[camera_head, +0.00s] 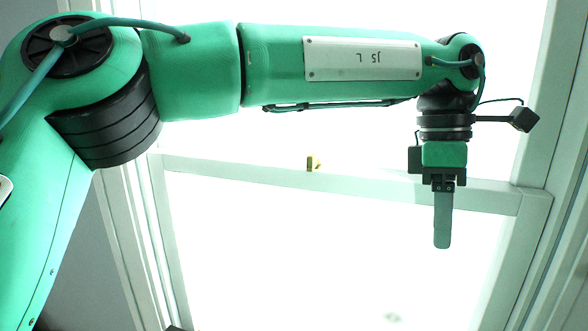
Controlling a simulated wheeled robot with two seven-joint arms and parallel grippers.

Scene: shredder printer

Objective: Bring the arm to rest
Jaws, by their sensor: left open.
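My left arm comes in from the left, large and green, and runs level across the top of the head view. Its left gripper (442,220) hangs from the wrist at the right and points straight down. The fingers are seen edge-on, one in front of the other, so the gap between them is hidden. Nothing shows held at the fingertips. My right gripper is out of the picture.
A grey wall (85,255) shows at the lower left. No table or loose object shows near the gripper.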

